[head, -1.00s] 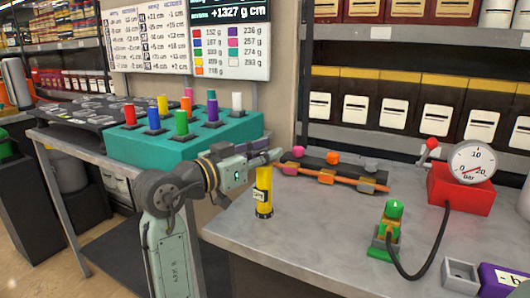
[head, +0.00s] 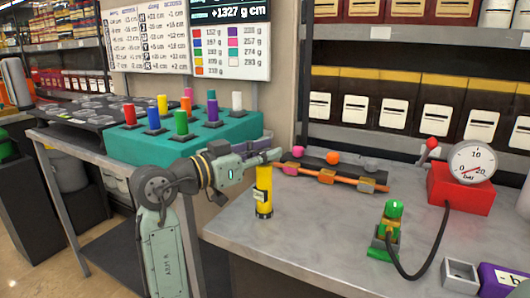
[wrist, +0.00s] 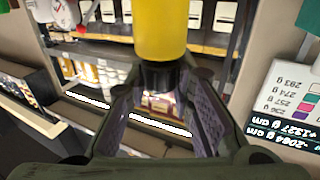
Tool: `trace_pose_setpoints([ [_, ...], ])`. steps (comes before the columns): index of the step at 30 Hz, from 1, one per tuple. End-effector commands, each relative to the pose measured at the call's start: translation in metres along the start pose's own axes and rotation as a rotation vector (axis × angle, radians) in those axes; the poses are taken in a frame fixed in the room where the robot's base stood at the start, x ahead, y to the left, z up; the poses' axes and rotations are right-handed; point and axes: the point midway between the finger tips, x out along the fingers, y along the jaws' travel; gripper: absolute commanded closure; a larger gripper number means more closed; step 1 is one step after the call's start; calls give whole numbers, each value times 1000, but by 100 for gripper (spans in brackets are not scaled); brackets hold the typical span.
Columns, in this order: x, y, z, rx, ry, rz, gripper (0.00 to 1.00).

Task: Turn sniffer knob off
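A yellow cylinder (head: 263,180) with a black base and a pale label stands upright near the grey table's front left edge. It fills the top of the wrist view (wrist: 160,28), where its black end (wrist: 160,75) lies between my fingertips. My gripper (head: 273,155) is level with the cylinder's top in the head view. In the wrist view, my two finger pads (wrist: 162,82) stand apart on either side of the black end. I cannot tell whether they touch it. No part is marked as the sniffer or its knob.
Behind the gripper is a black rack with orange bars (head: 335,177). At the right are a green valve piece (head: 393,212), a black hose and a red gauge box (head: 458,195). A teal block (head: 165,145) with coloured pegs stands at left. The table's middle is clear.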

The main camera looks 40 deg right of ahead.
Motion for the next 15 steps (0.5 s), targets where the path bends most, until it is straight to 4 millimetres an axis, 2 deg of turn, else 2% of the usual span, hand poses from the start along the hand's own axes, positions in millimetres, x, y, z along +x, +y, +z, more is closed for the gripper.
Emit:
trace_pose_setpoints([
  [9, 0, 0, 0, -1, 0, 0, 58],
  [15, 0, 0, 0, -1, 0, 0, 56],
])
